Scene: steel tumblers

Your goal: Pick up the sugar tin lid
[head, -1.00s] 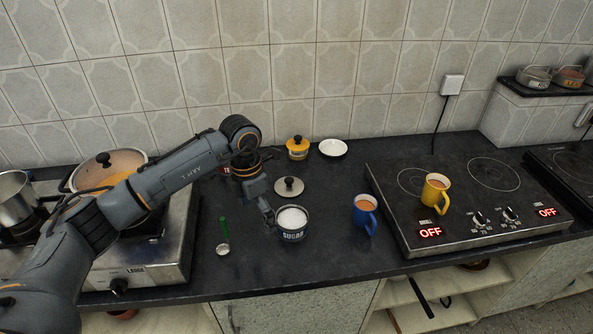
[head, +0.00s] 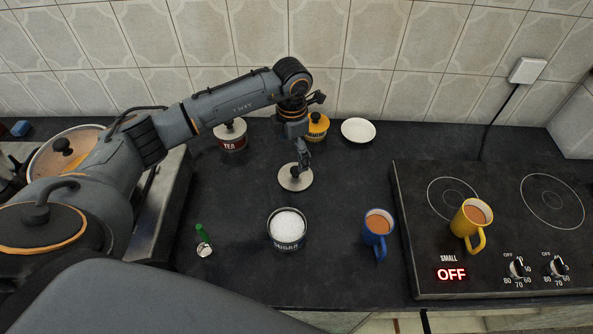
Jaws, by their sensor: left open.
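The sugar tin lid (head: 290,184) is a grey metal disc with a dark knob, lying flat on the dark counter behind the sugar tin. The open sugar tin (head: 287,232), full of white sugar, stands in front of it. My left gripper (head: 301,168) reaches down from above, right over the lid's knob, and hides part of it. It is open; whether its fingers touch the knob cannot be told. My right gripper is not in view.
A tea tin (head: 232,140), a yellow tin (head: 316,127) and a white saucer (head: 358,131) stand behind. A blue mug (head: 377,232) is at right, beside the hob (head: 420,275) carrying a yellow mug (head: 471,222). A green-handled spoon (head: 203,238) lies left of the sugar tin.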

